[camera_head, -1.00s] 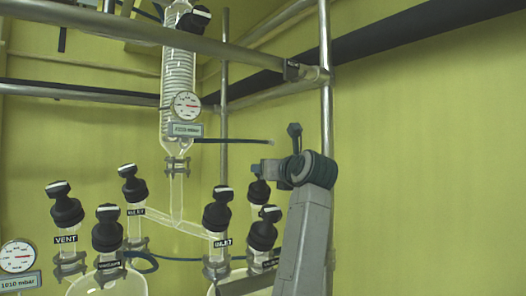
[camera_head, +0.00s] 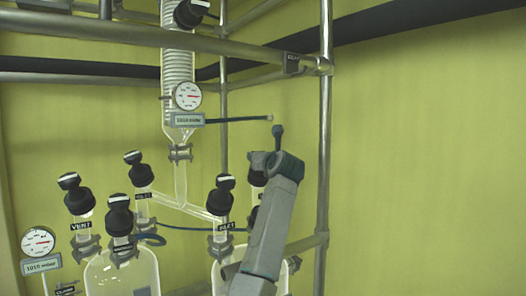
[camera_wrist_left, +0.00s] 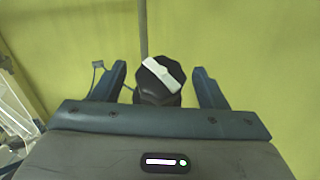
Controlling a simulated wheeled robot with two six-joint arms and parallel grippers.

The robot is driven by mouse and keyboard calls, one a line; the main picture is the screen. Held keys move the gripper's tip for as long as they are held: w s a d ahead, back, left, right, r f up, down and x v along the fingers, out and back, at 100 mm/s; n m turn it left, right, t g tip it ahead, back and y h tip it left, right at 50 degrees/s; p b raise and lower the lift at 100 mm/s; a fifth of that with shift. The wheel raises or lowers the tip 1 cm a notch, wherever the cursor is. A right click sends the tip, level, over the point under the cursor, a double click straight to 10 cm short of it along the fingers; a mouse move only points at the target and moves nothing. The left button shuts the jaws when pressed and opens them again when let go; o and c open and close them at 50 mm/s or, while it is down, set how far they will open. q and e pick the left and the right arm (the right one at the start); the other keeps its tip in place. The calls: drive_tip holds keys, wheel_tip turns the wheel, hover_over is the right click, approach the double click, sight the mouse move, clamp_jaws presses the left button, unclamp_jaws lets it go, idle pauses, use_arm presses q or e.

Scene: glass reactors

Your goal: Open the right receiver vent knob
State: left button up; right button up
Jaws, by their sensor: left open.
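A black knob (camera_wrist_left: 150,95) with a white bar on its top stands between the two blue fingers of my left gripper (camera_wrist_left: 159,68) in the left wrist view. The gripper is open, with a finger on either side of the knob and visible gaps. In the head view, my arm rises from the lower middle and covers most of the right receiver (camera_head: 222,268). My right gripper is not in view.
A knob marked INLET (camera_head: 221,195) stands just left of my arm. The left receiver (camera_head: 105,275) and a knob marked VENT (camera_head: 76,199) are farther left. A condenser (camera_head: 179,75) with a gauge hangs above. A metal post (camera_head: 325,150) stands to the right.

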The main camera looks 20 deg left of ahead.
use_arm(q)
drive_tip(key=shift+w+a+f, duration=0.15)
drive_tip(key=shift+w+a, duration=0.2)
drive_tip(key=shift+w, duration=0.25)
drive_tip(key=c, duration=1)
drive_tip(key=shift+n, duration=0.4)
